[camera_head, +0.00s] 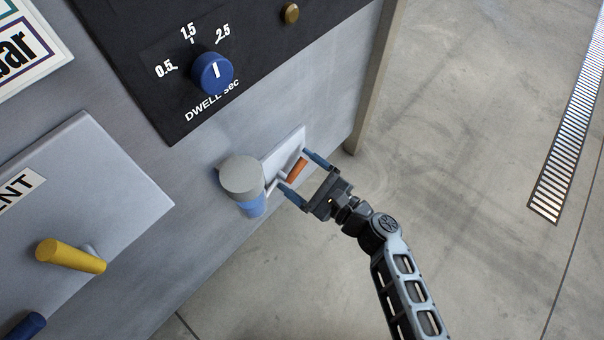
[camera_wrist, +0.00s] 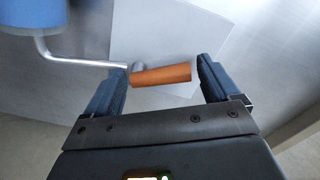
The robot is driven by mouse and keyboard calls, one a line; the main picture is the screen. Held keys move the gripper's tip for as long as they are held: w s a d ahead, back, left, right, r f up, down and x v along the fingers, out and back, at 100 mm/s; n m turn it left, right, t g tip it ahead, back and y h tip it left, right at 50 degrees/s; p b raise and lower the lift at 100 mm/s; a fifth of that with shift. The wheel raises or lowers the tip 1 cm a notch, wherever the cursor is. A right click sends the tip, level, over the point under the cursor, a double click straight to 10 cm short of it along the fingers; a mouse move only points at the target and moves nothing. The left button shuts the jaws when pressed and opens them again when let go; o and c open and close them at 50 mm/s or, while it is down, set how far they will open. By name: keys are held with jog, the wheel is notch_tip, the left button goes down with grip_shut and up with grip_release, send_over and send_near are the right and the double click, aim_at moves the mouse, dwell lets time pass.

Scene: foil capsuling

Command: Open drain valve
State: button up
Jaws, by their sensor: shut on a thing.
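The drain valve's orange handle (camera_head: 297,171) is low on the grey machine side, in front of a pale plate (camera_head: 284,150).
A blue dwell knob (camera_head: 212,73) and a brass button (camera_head: 290,13) are on the black panel above. A yellow lever (camera_head: 71,256) sticks out from a grey box (camera_head: 120,190) at left. The concrete floor (camera_head: 470,110) at right is clear, with a drain grate (camera_head: 568,130).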

jog(key=n, duration=0.4)
jog(key=s+r+n, duration=0.1)
jog(key=n, duration=0.1)
jog(key=shift+a, duration=0.3)
jog(key=n, duration=0.4)
jog(key=s+a+n, duration=0.1)
jog(key=n, duration=0.1)
jog(key=shift+r, duration=0.1)
jog(key=shift+n, duration=0.3)
jog(key=o, duration=0.8)
jog(key=shift+s+d, duration=0.1)
jog(key=shift+d, duration=0.05)
jog(key=p+v, duration=0.2)
jog(key=v, duration=0.5)
jog(key=shift+s+d, duration=0.2)
